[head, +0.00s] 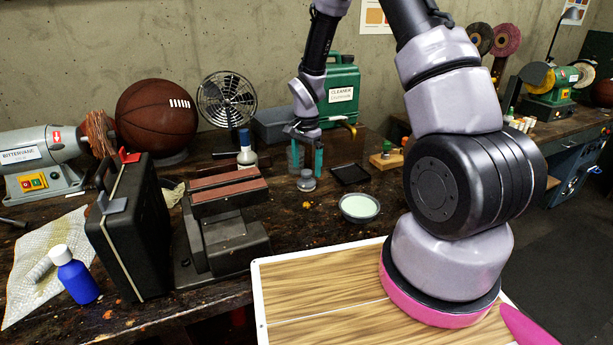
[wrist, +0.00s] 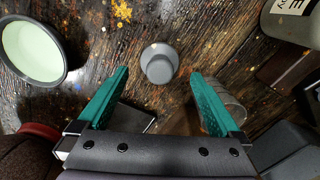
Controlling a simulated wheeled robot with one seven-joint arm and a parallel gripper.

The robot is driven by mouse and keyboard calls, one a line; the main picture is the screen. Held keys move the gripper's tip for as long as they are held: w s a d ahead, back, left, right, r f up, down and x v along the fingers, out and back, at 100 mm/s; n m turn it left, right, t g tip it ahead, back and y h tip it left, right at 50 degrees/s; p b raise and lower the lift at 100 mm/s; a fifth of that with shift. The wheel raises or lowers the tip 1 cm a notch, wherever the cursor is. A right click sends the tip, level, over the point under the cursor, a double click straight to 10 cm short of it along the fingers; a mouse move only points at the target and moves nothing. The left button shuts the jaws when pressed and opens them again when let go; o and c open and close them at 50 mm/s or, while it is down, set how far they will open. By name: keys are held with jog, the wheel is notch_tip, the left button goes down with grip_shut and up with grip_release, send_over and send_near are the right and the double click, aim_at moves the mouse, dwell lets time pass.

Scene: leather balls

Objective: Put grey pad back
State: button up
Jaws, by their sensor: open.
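A small grey round piece (head: 306,181) with a narrower top stands on the dark workbench; it seems to be the grey pad. It also shows in the wrist view (wrist: 160,62), ahead of the fingertips and centred between them. My gripper (head: 306,168) points down just above and behind it, with its teal fingers apart and nothing between them. The open fingers also show in the wrist view (wrist: 160,80). A flat black square tray (head: 350,174) lies to the right of the grey piece; whether it is the pad's place I cannot tell.
A bowl with pale green contents (head: 359,208) stands right of the grey piece. A white-capped bottle (head: 246,152) and a grey block with reddish-brown strips (head: 225,222) are to its left. A clear glass (wrist: 228,105) is close to one finger. A green cleaner canister (head: 341,92) stands behind.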

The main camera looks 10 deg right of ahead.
notch_tip(320, 180, up, 7)
notch_tip(320, 180, up, 20)
jog(key=f+n+t, duration=0.1)
jog(key=n+t, duration=0.2)
send_over(307, 171)
jog(key=s+d, duration=0.4)
jog(key=s, duration=0.4)
jog(key=s+r+n+t+y, duration=0.1)
jog(key=s+r+n+t, duration=0.1)
jog(key=s+r, duration=0.4)
jog(key=s+d+r+n+t+y, duration=0.1)
jog(key=s+r, duration=0.4)
jog(key=s, duration=0.6)
jog(key=shift+d+r+n+t, duration=0.3)
jog(key=shift+r+n+t, duration=0.1)
jog(key=shift+t, duration=0.1)
